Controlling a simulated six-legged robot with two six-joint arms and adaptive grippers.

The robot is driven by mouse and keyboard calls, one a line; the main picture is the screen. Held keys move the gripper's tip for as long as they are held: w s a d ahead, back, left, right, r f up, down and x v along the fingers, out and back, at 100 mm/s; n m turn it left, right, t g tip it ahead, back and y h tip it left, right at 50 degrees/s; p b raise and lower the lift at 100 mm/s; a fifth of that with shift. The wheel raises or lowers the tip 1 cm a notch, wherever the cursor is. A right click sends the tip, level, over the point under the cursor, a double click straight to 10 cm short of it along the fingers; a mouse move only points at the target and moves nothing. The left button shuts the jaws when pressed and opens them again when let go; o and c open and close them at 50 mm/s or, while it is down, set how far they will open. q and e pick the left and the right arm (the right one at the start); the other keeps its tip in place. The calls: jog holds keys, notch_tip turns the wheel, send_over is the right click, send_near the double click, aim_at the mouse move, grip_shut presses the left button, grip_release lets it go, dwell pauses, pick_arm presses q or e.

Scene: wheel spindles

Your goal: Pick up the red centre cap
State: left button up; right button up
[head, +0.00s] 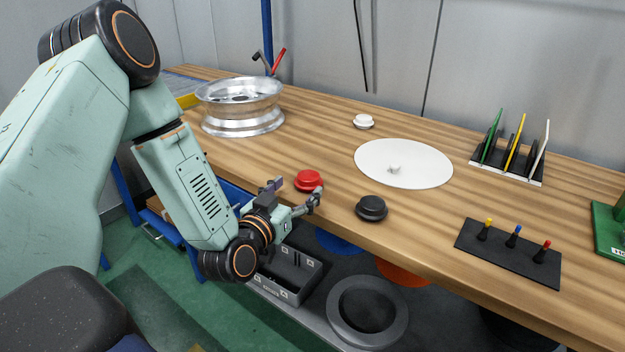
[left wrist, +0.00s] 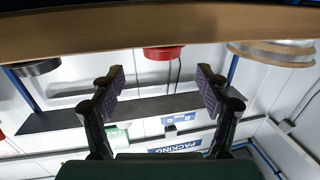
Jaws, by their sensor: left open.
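The red centre cap (head: 308,181) lies on the wooden bench near its front edge. In the left wrist view the red cap (left wrist: 163,52) shows partly at the bench edge, above the gap between my fingers. My left gripper (head: 295,190) is open and empty, just in front of the cap at the bench edge, with its two fingers apart and pointing towards it. In the left wrist view the fingers of my left gripper (left wrist: 161,84) stand either side of the cap's line, not touching it. My right gripper is not in view.
A black cap (head: 371,208) lies to the right of the red one, a white cap (head: 363,121) further back. A white disc (head: 404,164), a metal wheel rim (head: 240,104), a rack (head: 508,160) and a black pegged plate (head: 509,254) also stand on the bench (head: 310,134).

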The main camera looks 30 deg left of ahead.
aim_at(308, 175)
pick_arm(q)
jog(key=shift+w+b, duration=0.3)
jog(key=shift+w, duration=0.5)
jog(key=w, duration=0.1)
jog(key=w+b, duration=0.1)
jog(key=w, duration=0.1)
jog(key=w+a, duration=0.1)
jog(key=shift+w+a+f+b, duration=0.1)
jog(key=shift+w+f+b, duration=0.15)
jog(key=shift+f+b, duration=0.05)
jog(key=shift+w, duration=0.25)
jog(key=shift+w+r, duration=0.15)
jog(key=shift+c, duration=1.4)
jog(key=c, duration=0.8)
